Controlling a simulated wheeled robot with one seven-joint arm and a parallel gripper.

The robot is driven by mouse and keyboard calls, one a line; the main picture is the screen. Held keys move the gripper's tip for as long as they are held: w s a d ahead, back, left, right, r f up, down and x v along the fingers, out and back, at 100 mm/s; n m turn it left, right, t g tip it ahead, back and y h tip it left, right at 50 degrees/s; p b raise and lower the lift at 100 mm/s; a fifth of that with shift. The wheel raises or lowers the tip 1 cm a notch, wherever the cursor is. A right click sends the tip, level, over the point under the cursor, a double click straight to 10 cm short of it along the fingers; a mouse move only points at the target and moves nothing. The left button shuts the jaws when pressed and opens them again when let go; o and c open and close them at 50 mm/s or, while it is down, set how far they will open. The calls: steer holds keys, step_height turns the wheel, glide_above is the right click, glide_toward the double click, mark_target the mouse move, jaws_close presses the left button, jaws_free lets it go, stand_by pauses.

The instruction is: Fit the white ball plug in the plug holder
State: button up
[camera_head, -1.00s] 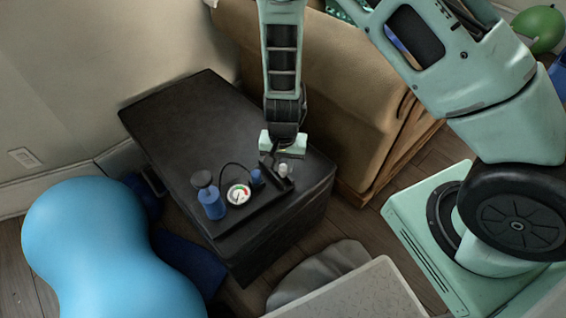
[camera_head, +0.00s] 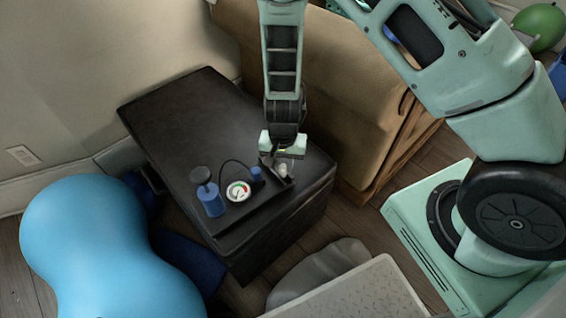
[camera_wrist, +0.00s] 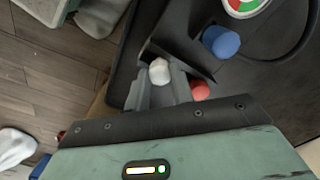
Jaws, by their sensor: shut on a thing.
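The white ball plug (camera_wrist: 158,71) is between the fingertips of my gripper (camera_wrist: 160,88) in the wrist view, its rounded white end showing. In the head view, my gripper (camera_head: 284,157) points down over the near right end of the black tray, with the plug (camera_head: 282,169) small and pale at its tips. My gripper is shut on the plug. A dark upright bracket (camera_wrist: 185,50), which looks like the plug holder, stands on the tray right beside the plug. I cannot tell whether the plug touches it or sits in it. The plug's lower part is hidden.
The black tray (camera_head: 232,223) on a dark box (camera_head: 180,115) also bears a blue pump bottle (camera_head: 211,200), a round gauge (camera_head: 238,191) and a blue cap (camera_head: 256,174). A red piece (camera_wrist: 200,90) is close to my right finger. The box's far end is clear.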

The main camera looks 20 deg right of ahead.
steer(key=shift+f+b, duration=0.4)
steer(key=shift+f, duration=0.25)
steer(key=o, duration=1)
steer(key=shift+c, duration=0.2)
